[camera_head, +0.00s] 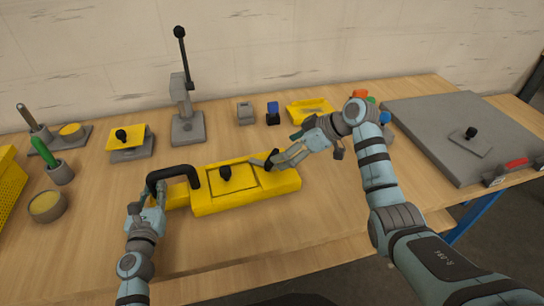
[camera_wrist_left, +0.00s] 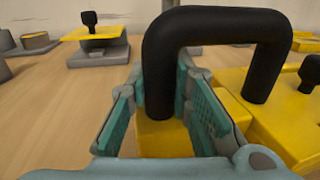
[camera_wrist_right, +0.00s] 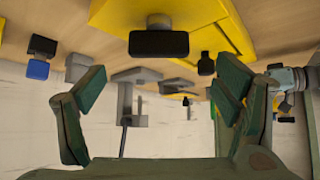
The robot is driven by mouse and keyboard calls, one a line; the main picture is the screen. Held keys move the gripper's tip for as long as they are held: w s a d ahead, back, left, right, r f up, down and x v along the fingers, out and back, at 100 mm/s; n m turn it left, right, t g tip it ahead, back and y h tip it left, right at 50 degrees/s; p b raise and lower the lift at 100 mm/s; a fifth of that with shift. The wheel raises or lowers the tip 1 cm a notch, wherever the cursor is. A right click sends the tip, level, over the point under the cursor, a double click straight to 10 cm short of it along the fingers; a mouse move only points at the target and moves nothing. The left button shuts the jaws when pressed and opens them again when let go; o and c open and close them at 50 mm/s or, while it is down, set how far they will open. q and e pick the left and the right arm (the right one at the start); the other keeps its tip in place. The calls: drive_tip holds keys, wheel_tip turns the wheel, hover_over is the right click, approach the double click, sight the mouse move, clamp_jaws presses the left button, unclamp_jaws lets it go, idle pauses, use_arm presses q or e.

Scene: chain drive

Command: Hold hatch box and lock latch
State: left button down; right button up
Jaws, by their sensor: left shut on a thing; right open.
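The yellow hatch box (camera_head: 240,188) lies at the table's front, with a lid and black knob (camera_head: 225,173) on top. A black arched handle (camera_head: 172,172) stands at its left end and also fills the left wrist view (camera_wrist_left: 215,25). My left gripper (camera_wrist_left: 163,100) is shut on the handle's left leg. A black latch (camera_head: 271,158) sits at the box's right end; in the right wrist view its dark block (camera_wrist_right: 158,43) shows beyond the fingers. My right gripper (camera_head: 284,157) is open close to the latch, its fingers spread and empty. Contact there cannot be told.
A lever press (camera_head: 187,125) and a small yellow-topped fixture (camera_head: 127,138) stand behind the box. A yellow tray (camera_head: 310,110) lies behind the right gripper. A large grey panel (camera_head: 465,130) covers the right side. Bare wood lies in front of the box.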

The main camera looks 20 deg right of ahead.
sight(272, 155)
drive_tip(key=x, duration=0.7)
drive_tip(key=c, duration=1.7)
drive_tip(key=shift+w+d+n+g+y, duration=0.15)
drive_tip(key=shift+n+g+y, duration=0.35)
drive_tip(key=shift+n, duration=0.5)
drive_tip(key=shift+n+g, duration=0.5)
drive_tip(key=o, duration=1.7)
